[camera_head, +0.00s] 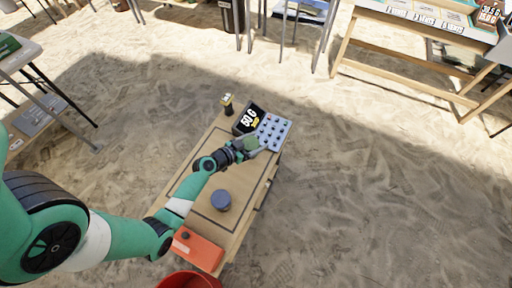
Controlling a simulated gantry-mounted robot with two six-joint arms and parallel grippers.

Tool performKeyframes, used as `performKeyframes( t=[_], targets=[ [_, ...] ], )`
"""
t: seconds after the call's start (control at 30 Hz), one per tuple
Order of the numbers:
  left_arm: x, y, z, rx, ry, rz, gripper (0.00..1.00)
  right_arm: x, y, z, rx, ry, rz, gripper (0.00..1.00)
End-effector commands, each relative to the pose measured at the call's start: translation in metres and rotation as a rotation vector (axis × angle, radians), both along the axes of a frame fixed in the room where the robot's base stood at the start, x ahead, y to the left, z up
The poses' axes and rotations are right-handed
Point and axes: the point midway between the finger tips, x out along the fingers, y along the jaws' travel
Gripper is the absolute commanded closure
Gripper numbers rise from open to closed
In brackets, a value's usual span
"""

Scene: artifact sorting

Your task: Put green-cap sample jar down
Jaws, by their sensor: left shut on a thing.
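My left gripper (246,147) is over the far end of a small wooden table (247,205). It is shut on the green-cap sample jar (251,143), whose green top shows between the fingers. The jar is beside the near-left edge of a light grey-blue tray (284,123) with several small dark spots or pieces. I cannot tell whether the jar touches the table. My right gripper is not in view.
A black "50 G" display (249,118) and a small dark object with a yellowish top (228,104) stand at the table's far end. A blue-grey round object (221,200) and an orange box (197,248) are nearer. A red bucket (188,280) is at the bottom edge.

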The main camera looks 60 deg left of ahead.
Motion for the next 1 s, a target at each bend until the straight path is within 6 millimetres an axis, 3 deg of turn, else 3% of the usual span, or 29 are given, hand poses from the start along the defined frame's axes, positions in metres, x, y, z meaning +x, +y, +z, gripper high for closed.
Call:
performKeyframes(
  t=[0.2, 0.6, 0.63, 0.73, 1.0],
  targets=[
    [0.003, 0.005, -0.039, -0.001, 0.000, 0.000, 1.00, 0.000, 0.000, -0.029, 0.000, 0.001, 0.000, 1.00],
    [0.003, 0.005, -0.041, 0.000, -0.001, 0.001, 1.00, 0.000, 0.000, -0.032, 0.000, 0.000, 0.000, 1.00],
    [0.002, 0.004, -0.040, -0.001, 0.000, 0.000, 0.19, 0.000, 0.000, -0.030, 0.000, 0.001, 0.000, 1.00],
    [0.002, 0.004, -0.040, -0.001, 0.000, 0.000, 0.01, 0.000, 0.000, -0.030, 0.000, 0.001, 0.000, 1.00],
    [0.002, 0.004, -0.037, -0.001, 0.000, 0.001, 0.00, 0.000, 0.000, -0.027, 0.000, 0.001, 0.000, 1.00]
  ],
)
